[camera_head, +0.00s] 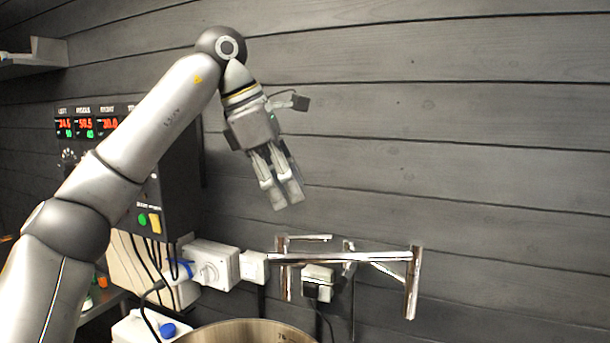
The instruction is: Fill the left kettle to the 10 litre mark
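A steel kettle (215,330) shows at the bottom edge, only its upper rim and a strip of inner wall. Faint markings are on the inner wall at the right; the water level is out of view. A chrome swing tap (345,258) with jointed arms is on the wall above and right of the kettle; its right end (412,283) points down. I see no water running. My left gripper (286,196) hangs in the air above the tap, touching nothing, its fingers together and empty. My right gripper is not in view.
A dark control box (178,195) with red and green displays is on the wall behind my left arm. White sockets (212,264) with plugs and cables sit below it. The right wall is clear.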

